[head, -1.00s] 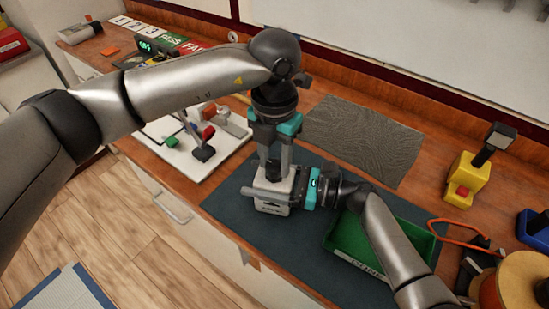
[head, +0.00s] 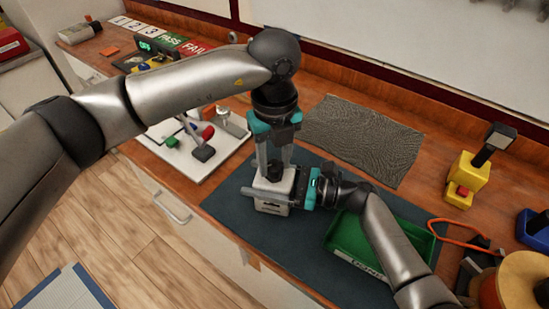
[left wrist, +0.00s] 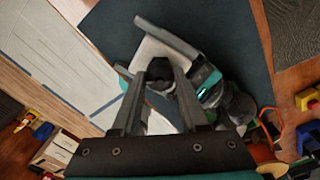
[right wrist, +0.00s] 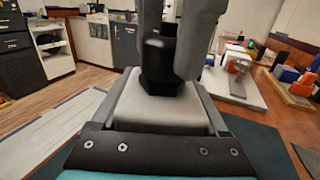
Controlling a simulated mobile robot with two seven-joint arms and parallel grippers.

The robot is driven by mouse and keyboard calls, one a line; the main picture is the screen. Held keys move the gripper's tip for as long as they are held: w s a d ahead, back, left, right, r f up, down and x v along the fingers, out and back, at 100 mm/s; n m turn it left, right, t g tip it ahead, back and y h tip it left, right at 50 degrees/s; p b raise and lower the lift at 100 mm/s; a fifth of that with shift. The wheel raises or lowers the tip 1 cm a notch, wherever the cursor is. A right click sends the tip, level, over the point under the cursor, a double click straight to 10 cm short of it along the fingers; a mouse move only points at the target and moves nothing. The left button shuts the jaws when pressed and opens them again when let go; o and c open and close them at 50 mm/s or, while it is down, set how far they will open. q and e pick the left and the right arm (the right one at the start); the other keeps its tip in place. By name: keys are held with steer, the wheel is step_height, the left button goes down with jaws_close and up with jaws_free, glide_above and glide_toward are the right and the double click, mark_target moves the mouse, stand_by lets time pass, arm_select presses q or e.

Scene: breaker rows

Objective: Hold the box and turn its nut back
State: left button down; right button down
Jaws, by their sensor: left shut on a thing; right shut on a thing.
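A pale grey box (head: 270,206) stands on the dark blue mat (head: 232,210), with a black nut (head: 274,170) on its top. My right gripper (head: 278,190) comes from the right and is shut on the box, one grey finger along its near side. My left gripper (head: 274,165) points down from above, shut on the nut with a finger on either side. The left wrist view shows the nut (left wrist: 160,70) between these finger ends. In the right wrist view the box (right wrist: 162,103) fills the middle, and the nut (right wrist: 158,68) stands upright on it, partly hidden by my left fingers.
A green tray (head: 345,262) lies right of the box, partly under my right arm. A white board (head: 225,152) with coloured parts lies behind left. A grey textured mat (head: 365,138) is at the back. A yellow block (head: 466,178) stands at the right.

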mark_target(274, 163)
arm_select(q)
steer(key=n, duration=0.4)
steer(key=shift+w+n, duration=0.1)
steer(key=shift+n, duration=2.8)
steer(key=shift+a, duration=0.1)
steer(key=shift+c, duration=2.1)
jaws_free()
steer(key=shift+r, duration=0.15)
step_height(274, 163, up, 12)
arm_select(e)
jaws_free()
